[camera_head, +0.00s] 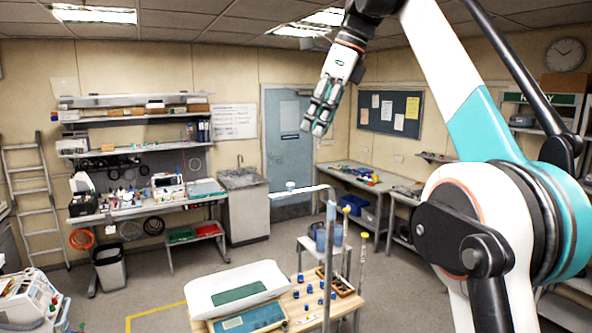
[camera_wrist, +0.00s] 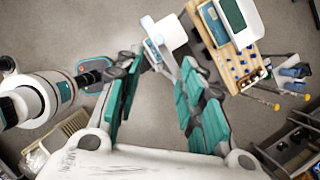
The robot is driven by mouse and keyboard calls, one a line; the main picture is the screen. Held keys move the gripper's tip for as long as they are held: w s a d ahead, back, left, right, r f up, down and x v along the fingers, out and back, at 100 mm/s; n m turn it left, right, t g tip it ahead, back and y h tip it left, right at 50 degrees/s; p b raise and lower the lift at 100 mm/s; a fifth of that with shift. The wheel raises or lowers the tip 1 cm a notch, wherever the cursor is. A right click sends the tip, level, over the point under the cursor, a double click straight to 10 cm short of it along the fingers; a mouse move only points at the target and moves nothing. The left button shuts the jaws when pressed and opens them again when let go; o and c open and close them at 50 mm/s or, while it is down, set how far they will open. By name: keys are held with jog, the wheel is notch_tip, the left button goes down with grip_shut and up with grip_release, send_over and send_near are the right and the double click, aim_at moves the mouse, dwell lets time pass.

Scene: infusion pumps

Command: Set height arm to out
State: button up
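The height arm (camera_head: 300,192) looks to be the thin white bar in the head view. It juts left, roughly level, from the top of a slim grey upright pole (camera_head: 329,260), with a small pale blue cap near its left end. My gripper (camera_head: 320,118) hangs pointing down, well above the bar and apart from it. In the wrist view my gripper (camera_wrist: 158,105) has its teal-padded fingers spread wide with nothing held between them. A pale device with a blue panel (camera_wrist: 152,52) shows beyond the fingertips. I cannot tell whether it belongs to the pole.
A wooden-topped table (camera_head: 294,305) carries a white baby scale (camera_head: 238,285) and several small blue items. Thin poles with yellow tops (camera_head: 363,240) stand at its right. Benches line the back wall. Grey floor (camera_head: 160,270) is free at the left.

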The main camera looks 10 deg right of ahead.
aim_at(295, 193)
jog(key=b+x, duration=0.1)
jog(key=x, duration=1.2)
jog(key=shift+s+a+f+b, duration=0.1)
jog(key=shift+a+f+b, duration=0.15)
jog(key=shift+b, duration=0.1)
grip_shut()
